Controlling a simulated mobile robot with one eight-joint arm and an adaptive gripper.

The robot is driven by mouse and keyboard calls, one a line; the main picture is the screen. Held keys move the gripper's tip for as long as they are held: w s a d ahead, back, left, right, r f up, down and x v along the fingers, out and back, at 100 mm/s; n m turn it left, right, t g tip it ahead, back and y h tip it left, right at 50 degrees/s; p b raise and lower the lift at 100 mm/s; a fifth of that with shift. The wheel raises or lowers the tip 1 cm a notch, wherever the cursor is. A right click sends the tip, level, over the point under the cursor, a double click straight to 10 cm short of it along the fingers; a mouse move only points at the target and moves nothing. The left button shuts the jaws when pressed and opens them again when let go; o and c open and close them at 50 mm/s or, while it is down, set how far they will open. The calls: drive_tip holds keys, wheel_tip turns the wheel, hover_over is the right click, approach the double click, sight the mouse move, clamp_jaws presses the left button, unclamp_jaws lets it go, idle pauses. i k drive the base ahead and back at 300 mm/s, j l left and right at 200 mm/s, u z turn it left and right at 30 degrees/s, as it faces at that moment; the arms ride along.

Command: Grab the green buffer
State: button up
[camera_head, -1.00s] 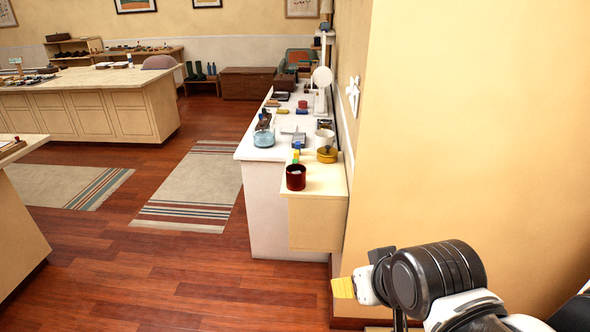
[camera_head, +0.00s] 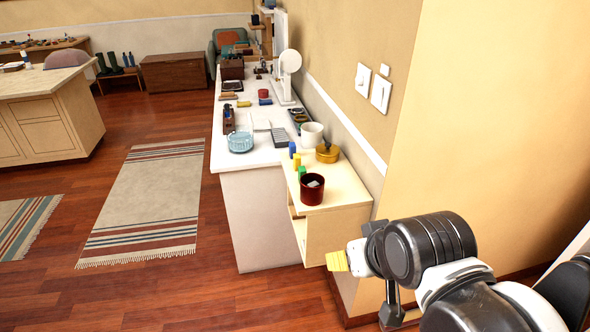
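The green buffer looks to be the small green block (camera_head: 302,172) on the light wooden shelf top (camera_head: 343,191). It stands just behind a dark red cup (camera_head: 312,190), which seems to hide its lower part. A yellow block (camera_head: 297,160) and a blue block (camera_head: 292,149) stand in line behind it. My gripper (camera_head: 338,261) shows its yellow tip at the lower right, pointing left. In the picture it is below and to the right of the green block, apart from it. Whether its fingers are open or shut does not show.
A mustard-yellow lidded pot (camera_head: 327,153) and a white mug (camera_head: 312,134) stand near the blocks. A long white counter (camera_head: 250,155) with a blue glass dish (camera_head: 240,142) runs behind. A wall (camera_head: 470,120) closes the right side.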

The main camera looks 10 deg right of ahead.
sight(301, 170)
drive_tip(key=i+j+z, duration=0.35)
drive_tip(key=j, duration=0.2)
drive_tip(key=i+j+z, duration=0.15)
drive_tip(key=j+z, duration=0.25)
drive_tip(key=j, duration=0.2)
drive_tip(key=i+j+z, duration=0.15)
drive_tip(key=j+z, duration=0.2)
drive_tip(key=j, duration=0.3)
drive_tip(key=j+z, duration=0.4)
drive_tip(key=j, duration=0.25)
drive_tip(key=j+z, duration=0.35)
drive_tip(key=j, duration=0.35)
drive_tip(key=k+j+z, duration=0.2)
drive_tip(key=j+z, duration=0.2)
drive_tip(key=j, duration=0.25)
drive_tip(key=k+j+z, duration=0.2)
drive_tip(key=j+z, duration=0.15)
drive_tip(key=j, duration=0.3)
drive_tip(key=k+j+z, duration=0.4)
drive_tip(key=j, duration=0.15)
drive_tip(key=i, duration=0.1)
